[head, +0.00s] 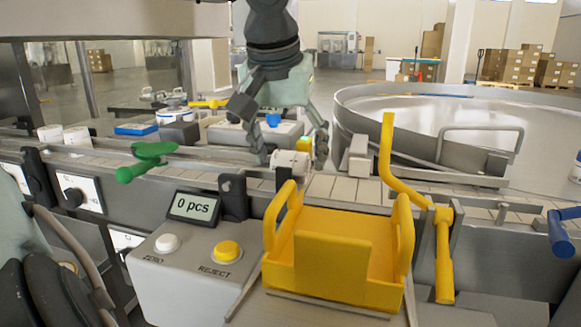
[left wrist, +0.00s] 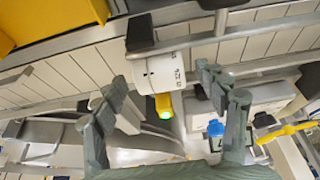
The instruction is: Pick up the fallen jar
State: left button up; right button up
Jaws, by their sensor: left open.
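A white jar (head: 289,161) lies on its side on the slatted conveyor (head: 340,188), just behind the yellow bin. In the left wrist view the jar (left wrist: 165,71) shows dark print on its side. My left gripper (head: 291,163) points down over the jar, open, with one finger on either side. In the left wrist view the gripper (left wrist: 163,78) has its fingertips beside the jar, with a gap visible on both sides. Whether the fingertips reach down around it is hard to tell. My right gripper is not in view.
A yellow bin (head: 333,255) with tall handles stands in front of the conveyor. A bent yellow lever (head: 400,185) rises to its right. A yellow part with a green tip (left wrist: 163,106) sits against the jar. Metal rails border the conveyor. A green lever (head: 147,163) is at left.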

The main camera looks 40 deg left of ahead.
pick_arm(q)
jog(key=shift+x, duration=1.15)
jog(key=c, duration=1.3)
jog(key=shift+r, duration=0.1)
